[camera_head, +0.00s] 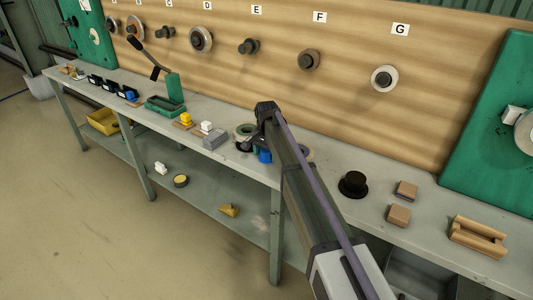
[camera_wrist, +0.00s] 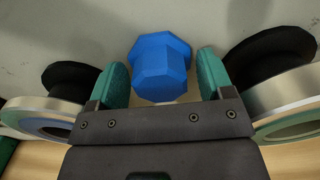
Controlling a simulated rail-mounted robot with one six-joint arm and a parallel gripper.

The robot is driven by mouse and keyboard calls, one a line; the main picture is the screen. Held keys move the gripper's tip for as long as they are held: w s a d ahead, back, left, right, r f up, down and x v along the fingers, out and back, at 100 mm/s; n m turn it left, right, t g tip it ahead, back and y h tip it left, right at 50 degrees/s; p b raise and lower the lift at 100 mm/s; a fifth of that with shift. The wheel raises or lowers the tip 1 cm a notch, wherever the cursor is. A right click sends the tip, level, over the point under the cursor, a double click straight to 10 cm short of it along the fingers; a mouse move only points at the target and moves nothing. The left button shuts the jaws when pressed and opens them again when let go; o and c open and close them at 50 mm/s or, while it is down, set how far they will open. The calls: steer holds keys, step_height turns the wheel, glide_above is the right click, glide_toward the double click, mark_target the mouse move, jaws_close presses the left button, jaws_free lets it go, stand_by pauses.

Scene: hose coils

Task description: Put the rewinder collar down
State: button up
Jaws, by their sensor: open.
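A blue, faceted, hex-headed piece, which looks like the rewinder collar (camera_wrist: 160,68), stands on the grey bench top in the wrist view. It also shows as a small blue shape beside my arm in the head view (camera_head: 265,156). My gripper (camera_wrist: 162,75) has its two green fingers apart, one on each side of the blue piece. Small gaps show between the piece and the fingers, so they do not grip it. In the head view my arm hides much of this spot.
Ringed coils with black parts flank the gripper closely, left (camera_wrist: 45,112) and right (camera_wrist: 285,100). On the bench (camera_head: 335,205) are a black hat-shaped piece (camera_head: 353,184), wooden blocks (camera_head: 399,215) and a wooden cradle (camera_head: 478,238). A lettered pegboard (camera_head: 440,120) stands behind.

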mark_target(268, 151)
step_height(268, 151, up, 12)
steer(key=p, duration=1.1)
steer(key=shift+r+p, duration=0.15)
steer(key=shift+p, duration=0.25)
steer(key=s+d+n, duration=0.2)
steer(key=s+d, duration=0.5)
steer(key=s, duration=0.5)
steer(key=s+d+n, duration=0.2)
steer(key=s+d, duration=0.6)
steer(key=s, duration=0.4)
steer(key=s+d+n, duration=0.2)
steer(key=s+d, duration=0.5)
steer(key=s, duration=0.5)
steer(key=shift+d, duration=0.15)
steer(key=shift+o, duration=0.3)
steer(key=shift+f, duration=0.2)
